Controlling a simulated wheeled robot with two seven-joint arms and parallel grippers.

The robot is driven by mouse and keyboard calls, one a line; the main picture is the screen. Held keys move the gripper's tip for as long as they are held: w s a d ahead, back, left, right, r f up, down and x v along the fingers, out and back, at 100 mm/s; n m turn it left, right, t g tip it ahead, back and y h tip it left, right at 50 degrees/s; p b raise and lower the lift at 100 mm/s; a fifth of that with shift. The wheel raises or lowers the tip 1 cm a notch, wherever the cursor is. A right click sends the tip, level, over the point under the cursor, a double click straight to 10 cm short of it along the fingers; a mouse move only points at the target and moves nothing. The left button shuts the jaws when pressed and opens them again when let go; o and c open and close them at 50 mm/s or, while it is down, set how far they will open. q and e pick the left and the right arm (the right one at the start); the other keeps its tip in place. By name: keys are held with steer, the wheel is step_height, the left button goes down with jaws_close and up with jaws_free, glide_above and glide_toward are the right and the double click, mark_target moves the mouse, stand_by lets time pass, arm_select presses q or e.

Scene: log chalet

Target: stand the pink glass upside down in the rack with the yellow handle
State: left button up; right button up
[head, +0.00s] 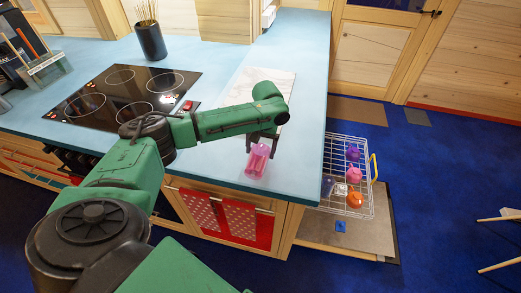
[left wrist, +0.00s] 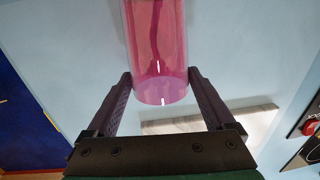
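The pink glass (head: 257,162) is a clear pink tumbler near the front edge of the blue counter. The white wire rack (head: 327,208) with the yellow handle (head: 374,168) stands low to the right of the counter. My right gripper is not in view.
The rack holds purple (head: 352,153), pink (head: 353,174) and orange (head: 355,199) items along its right side. A pale marble board (head: 245,85) lies behind the glass, and a black hob (head: 125,95) is to the left. Blue floor is open right of the rack.

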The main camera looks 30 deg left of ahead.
arm_select(q)
steer(key=shift+o, duration=0.7)
step_height(320, 180, up, 15)
steer(key=d+b, duration=0.1)
steer(key=b, duration=0.1)
steer(key=shift+w+f, duration=0.15)
steer(key=shift+f, duration=0.05)
